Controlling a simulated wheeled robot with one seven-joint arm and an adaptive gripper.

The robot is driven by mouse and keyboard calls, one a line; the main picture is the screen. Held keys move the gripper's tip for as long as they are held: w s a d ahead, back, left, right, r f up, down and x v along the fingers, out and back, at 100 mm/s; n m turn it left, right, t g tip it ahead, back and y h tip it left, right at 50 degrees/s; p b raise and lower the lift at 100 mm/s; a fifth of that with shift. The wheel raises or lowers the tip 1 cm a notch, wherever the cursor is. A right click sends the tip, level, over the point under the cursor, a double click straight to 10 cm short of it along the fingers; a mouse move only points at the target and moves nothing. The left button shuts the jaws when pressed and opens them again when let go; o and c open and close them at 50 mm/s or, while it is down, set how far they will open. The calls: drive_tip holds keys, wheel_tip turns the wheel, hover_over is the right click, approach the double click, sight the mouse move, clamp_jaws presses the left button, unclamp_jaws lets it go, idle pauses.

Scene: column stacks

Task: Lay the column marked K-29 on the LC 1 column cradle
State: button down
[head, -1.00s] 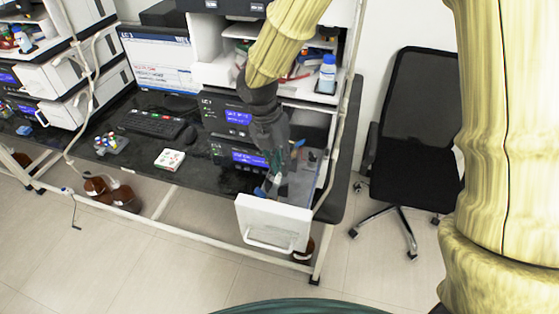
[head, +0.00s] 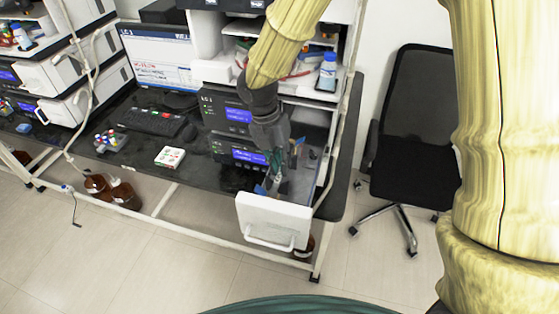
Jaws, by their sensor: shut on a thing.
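My gripper (head: 275,165) reaches down into the open drawer compartment of the LC 1 stack. It is shut on a thin column, which is mostly hidden by the fingers and too small for its mark to be read. The open drawer has a white front with a handle (head: 272,222). Small blue pieces (head: 262,189) show inside, just behind that front. The LC 1 stack (head: 226,112) has blue displays and stands left of the gripper. The cradle cannot be made out clearly; my arm and gripper cover part of the compartment.
A keyboard (head: 152,121) and a monitor (head: 160,58) stand farther left. A blue-capped bottle (head: 327,72) sits on the shelf above. An office chair (head: 413,125) stands at right.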

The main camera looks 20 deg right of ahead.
drive_tip(key=shift+f, duration=0.15)
drive_tip(key=c, duration=1.4)
unclamp_jaws()
drive_tip(key=shift+o, duration=0.2)
drive_tip(key=v, duration=1.2)
